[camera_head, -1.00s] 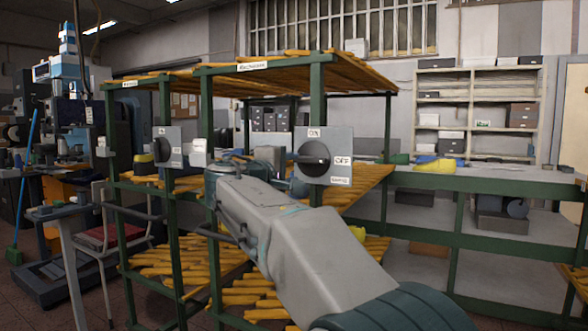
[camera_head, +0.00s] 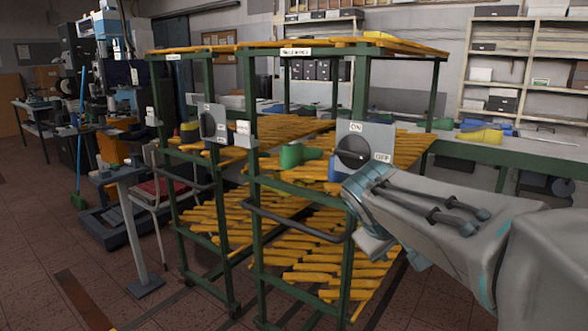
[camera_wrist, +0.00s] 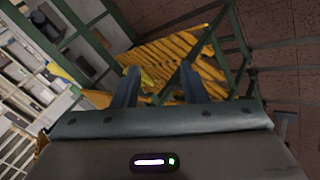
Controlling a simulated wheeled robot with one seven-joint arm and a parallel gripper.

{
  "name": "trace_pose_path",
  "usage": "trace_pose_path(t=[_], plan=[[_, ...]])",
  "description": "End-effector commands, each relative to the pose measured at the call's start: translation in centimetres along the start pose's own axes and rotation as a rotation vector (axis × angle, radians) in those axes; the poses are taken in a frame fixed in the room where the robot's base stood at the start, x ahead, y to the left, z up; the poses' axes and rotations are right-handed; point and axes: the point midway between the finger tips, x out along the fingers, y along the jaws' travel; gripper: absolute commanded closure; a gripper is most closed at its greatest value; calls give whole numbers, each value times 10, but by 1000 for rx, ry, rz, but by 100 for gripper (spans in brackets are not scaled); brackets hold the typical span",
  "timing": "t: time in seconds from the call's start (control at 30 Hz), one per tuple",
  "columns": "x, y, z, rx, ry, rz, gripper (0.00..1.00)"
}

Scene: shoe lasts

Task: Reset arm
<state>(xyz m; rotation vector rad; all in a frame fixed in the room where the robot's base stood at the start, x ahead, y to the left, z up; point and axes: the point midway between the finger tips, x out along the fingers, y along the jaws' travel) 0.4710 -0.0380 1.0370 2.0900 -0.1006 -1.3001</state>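My gripper (camera_wrist: 160,82) shows in the wrist view with its two dark fingers apart and nothing between them. Beyond the fingers are the yellow slats of a green-framed rack (camera_wrist: 182,50). In the head view my arm comes in from the right and its end is in front of the right side of the rack (camera_head: 250,200), just below the right switch panel; the fingers cannot be made out there. A green shoe last (camera_head: 292,155) lies on the rack's middle shelf. A blue piece (camera_head: 333,170) is beside it, partly hidden by the rack post.
The right switch panel (camera_head: 365,147) and left switch panel (camera_head: 208,124) are fixed to the rack front. A long table (camera_head: 490,154) with a yellow last (camera_head: 481,135) stands behind at right. A chair (camera_head: 165,190) is left of the rack.

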Motion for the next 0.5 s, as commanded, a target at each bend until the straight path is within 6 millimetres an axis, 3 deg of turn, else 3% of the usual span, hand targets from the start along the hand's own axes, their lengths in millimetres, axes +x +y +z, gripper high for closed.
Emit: trace_pose_path(t=[0.03,0.3,0.5], plan=[[-19,2,15,49,-24,-56,61],[-66,-47,92,321,-137,-332,61],[-88,-76,123,465,-193,-445,61]])
